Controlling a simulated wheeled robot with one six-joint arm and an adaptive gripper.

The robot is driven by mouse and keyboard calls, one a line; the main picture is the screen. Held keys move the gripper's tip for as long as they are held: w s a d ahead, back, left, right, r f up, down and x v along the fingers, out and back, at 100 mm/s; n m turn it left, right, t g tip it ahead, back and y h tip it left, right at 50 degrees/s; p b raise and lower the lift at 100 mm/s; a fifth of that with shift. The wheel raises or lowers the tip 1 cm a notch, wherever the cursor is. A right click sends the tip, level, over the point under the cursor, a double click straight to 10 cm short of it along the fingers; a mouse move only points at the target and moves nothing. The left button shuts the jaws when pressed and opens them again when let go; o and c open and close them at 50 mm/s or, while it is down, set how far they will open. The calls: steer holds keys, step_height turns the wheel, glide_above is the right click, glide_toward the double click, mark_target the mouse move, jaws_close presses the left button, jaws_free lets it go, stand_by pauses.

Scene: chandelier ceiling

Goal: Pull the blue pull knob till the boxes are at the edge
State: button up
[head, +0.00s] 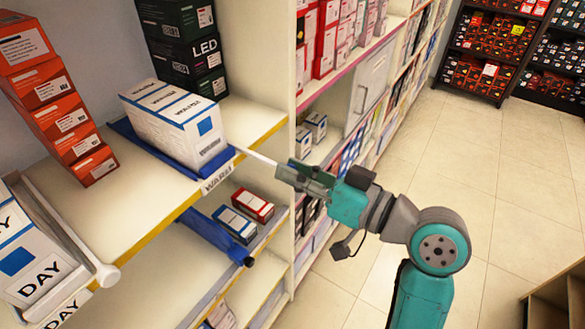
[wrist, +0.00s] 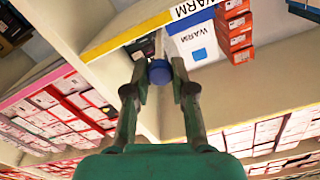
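The blue pull knob (wrist: 160,72) sits between the two fingertips of my gripper (wrist: 160,82) in the wrist view, with a finger against each side. In the head view my gripper (head: 303,178) is in front of the shelf at the end of a thin white rod (head: 256,157), and it hides the knob. The rod runs back to a blue tray (head: 150,146) on the upper shelf. White boxes with blue stripes (head: 180,120) stand in a row on the tray, their front face close to the shelf's yellow front edge. They also show in the wrist view (wrist: 200,45).
Stacked orange boxes (head: 88,165) stand left of the tray, and dark LED boxes (head: 185,45) behind it. Another pull tray with a white knob (head: 108,275) is at lower left. A lower blue tray (head: 212,232) sticks out below. The tiled floor (head: 420,150) at right is clear.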

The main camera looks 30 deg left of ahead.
steer(key=o, duration=0.4)
steer(key=d, duration=1.2)
steer(key=shift+s, duration=0.45)
steer(key=shift+f, duration=0.1)
